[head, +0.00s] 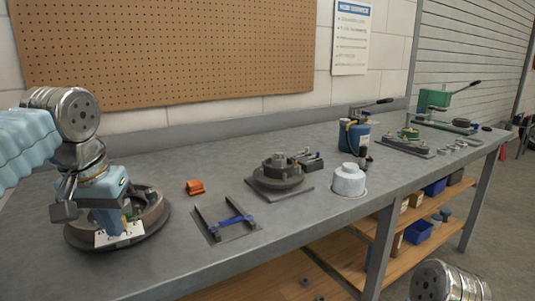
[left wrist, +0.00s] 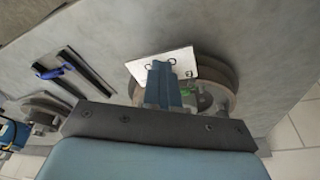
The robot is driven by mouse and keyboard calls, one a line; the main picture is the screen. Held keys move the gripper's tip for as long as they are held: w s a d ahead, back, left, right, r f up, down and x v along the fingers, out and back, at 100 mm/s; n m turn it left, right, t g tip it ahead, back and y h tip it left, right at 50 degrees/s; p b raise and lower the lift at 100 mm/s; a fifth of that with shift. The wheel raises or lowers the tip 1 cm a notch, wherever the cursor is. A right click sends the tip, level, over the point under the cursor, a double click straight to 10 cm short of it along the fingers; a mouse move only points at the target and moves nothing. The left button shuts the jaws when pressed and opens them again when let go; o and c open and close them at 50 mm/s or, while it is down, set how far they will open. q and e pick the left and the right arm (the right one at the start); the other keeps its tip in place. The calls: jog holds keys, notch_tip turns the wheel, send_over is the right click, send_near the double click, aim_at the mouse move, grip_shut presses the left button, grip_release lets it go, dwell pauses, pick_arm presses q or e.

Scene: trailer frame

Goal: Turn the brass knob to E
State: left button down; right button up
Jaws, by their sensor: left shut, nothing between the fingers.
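A round dark base with a raised rim (head: 152,215) sits on the bench at the left, with a white plate (head: 122,238) bearing small dark marks at its front. The plate also shows in the left wrist view (left wrist: 185,62). My left gripper (head: 112,228) points down over this base, behind the plate. Its blue fingers (left wrist: 163,88) are together with nothing between them. I cannot make out the brass knob clearly; the fingers cover the middle of the base. The letters are too small to read. My right gripper is not in view.
Further right stand a round dark fixture (head: 279,172), a white cylinder (head: 348,180) and a blue canister (head: 354,137). The bench's front edge is clear.

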pick_arm(q)
jog(key=shift+r, duration=0.15)
jog(key=shift+s, duration=0.25)
notch_tip(320, 180, up, 6)
jog(key=shift+d+f, duration=0.1)
dwell(0.4)
jog(key=a, duration=0.3)
jog(key=shift+w, duration=0.2)
jog(key=b+x, duration=0.1)
jog(key=x, duration=0.1)
jog(key=s+b+x, duration=0.1)
jog(key=x, duration=0.2)
jog(key=shift+f+b, duration=0.35)
jog(key=shift+s+d+f, duration=0.1)
jog(key=shift+s+f, duration=0.05)
jog(key=shift+f, duration=0.15)
